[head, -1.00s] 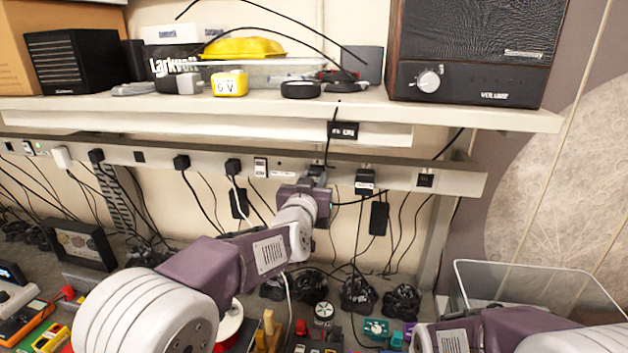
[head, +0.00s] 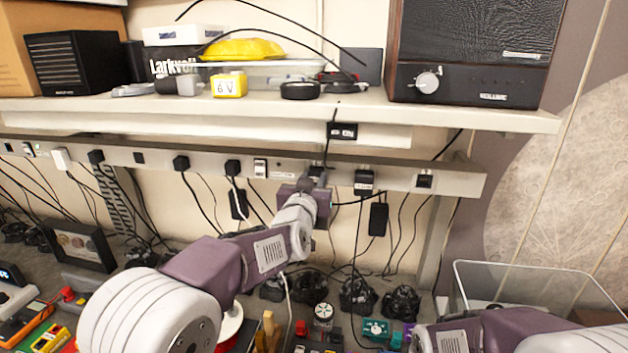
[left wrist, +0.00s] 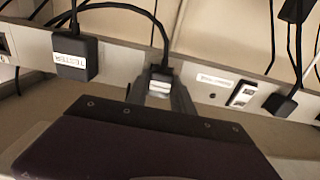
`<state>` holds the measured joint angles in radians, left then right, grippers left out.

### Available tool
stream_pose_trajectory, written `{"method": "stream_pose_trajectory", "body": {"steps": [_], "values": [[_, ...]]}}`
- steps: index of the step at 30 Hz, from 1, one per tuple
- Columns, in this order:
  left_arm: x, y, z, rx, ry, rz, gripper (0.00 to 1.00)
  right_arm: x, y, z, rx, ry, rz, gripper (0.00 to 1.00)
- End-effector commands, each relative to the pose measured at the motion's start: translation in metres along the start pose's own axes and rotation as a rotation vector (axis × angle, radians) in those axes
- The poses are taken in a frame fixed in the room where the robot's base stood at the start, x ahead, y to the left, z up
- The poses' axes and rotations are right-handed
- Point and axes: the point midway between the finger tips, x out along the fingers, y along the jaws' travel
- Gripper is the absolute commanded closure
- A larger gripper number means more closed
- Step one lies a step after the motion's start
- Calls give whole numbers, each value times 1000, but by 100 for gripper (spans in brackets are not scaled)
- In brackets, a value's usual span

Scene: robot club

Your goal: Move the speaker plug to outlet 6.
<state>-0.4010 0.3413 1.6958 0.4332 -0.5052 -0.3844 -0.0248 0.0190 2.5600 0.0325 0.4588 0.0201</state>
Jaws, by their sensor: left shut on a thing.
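A black plug with a pale band (left wrist: 160,78) sits at the power strip (head: 110,157), with a black cord looping away from it; whether it is fully seated I cannot tell. My left gripper (head: 316,180) is at the strip from below, shut on this plug; its fingers also show in the left wrist view (left wrist: 160,90). The cord runs right in the head view, toward the shelf end below the wooden speaker (head: 470,50). An empty-looking outlet (head: 424,181) is near the strip's right end, another (head: 139,158) further left. No outlet numbers are legible. My right gripper is out of frame.
A labelled black plug (head: 364,183) stands just right of the held one; it also shows in the left wrist view (left wrist: 75,56). More plugs (head: 232,167) and a white switch (head: 260,168) lie left. Cords hang below. A clear bin (head: 530,275) stands lower right.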

Motion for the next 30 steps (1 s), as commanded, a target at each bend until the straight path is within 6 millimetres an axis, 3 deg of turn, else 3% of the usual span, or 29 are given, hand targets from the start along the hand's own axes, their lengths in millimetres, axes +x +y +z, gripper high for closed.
{"method": "stream_pose_trajectory", "body": {"steps": [9, 10, 12, 13, 23, 30], "values": [[3, 0, 0, 0, 0, 0, 100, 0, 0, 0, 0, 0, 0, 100], [3, 0, 0, 0, 0, 0, 69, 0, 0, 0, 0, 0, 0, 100], [3, 0, 0, 0, 0, 0, 50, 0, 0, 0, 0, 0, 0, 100], [3, 0, 0, 0, 0, 0, 46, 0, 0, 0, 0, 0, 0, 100], [-1, 0, 1, 0, 0, 0, 46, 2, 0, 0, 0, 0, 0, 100], [-49, 0, 3, -2, 2, 2, 46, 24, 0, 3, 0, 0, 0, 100]]}}
